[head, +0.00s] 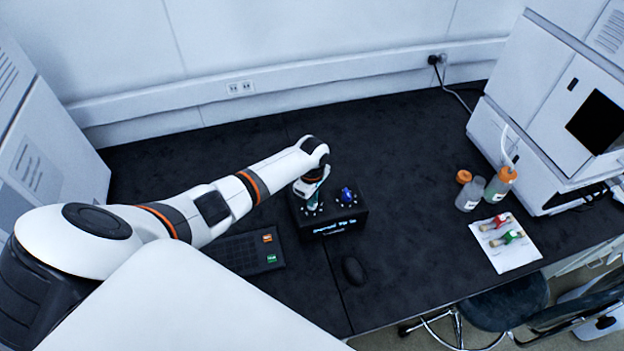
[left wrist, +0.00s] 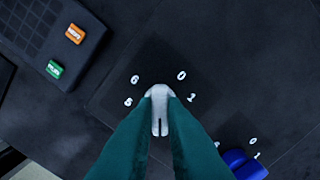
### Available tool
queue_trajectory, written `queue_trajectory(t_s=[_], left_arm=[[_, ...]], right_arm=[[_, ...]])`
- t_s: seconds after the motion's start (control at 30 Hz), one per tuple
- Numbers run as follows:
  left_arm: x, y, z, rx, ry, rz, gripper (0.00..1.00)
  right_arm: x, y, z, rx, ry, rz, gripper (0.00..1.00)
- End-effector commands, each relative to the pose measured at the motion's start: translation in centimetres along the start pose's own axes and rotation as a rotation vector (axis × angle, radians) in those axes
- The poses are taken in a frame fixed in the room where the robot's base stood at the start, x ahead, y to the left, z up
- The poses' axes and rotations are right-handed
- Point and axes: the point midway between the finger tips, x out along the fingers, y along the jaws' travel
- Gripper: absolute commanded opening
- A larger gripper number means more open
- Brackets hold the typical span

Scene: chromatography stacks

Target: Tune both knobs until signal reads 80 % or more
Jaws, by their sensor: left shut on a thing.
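A black control box (head: 352,222) stands on the dark bench, with a lit display (head: 338,227) on its front; its text is too small to read surely. My left gripper (head: 313,203) points down at the box's left knob. In the left wrist view its teal fingers are shut on this white knob (left wrist: 160,112), with the dial numbers 6, 0, 5 and 1 around it. The blue right knob (head: 347,195) stands free, to the right of the gripper; it also shows in the left wrist view (left wrist: 243,165). My right gripper is not in view.
A dark keypad (head: 240,257) with orange and green keys lies left of the box. A black mouse (head: 353,270) lies in front. Bottles (head: 470,194) and a white sheet (head: 508,255) with vials are at the right, by a white instrument. The bench behind the box is clear.

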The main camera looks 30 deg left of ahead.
Motion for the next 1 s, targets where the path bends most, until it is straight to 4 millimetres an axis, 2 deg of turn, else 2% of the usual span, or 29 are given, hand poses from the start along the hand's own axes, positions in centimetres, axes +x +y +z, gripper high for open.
queue_trajectory(t_s=[0.2, 0.7, 0.73, 0.83, 1.0], left_arm=[[-0.10, 0.00, 0.02, -0.063, -0.001, 0.000, 0.00], [0.00, -0.02, 0.10, -0.080, -0.003, 0.000, 0.00], [0.00, -0.02, 0.10, -0.080, -0.002, 0.000, 0.16], [0.00, -0.02, 0.08, -0.079, -0.002, 0.000, 0.32], [0.00, -0.03, 0.05, -0.079, -0.001, -0.001, 0.33]], right_arm=[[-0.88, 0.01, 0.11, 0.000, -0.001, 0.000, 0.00], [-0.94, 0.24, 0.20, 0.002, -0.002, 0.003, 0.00], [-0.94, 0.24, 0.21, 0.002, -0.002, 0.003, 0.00], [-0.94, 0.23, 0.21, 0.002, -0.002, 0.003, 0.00], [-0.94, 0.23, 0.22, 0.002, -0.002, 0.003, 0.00]])
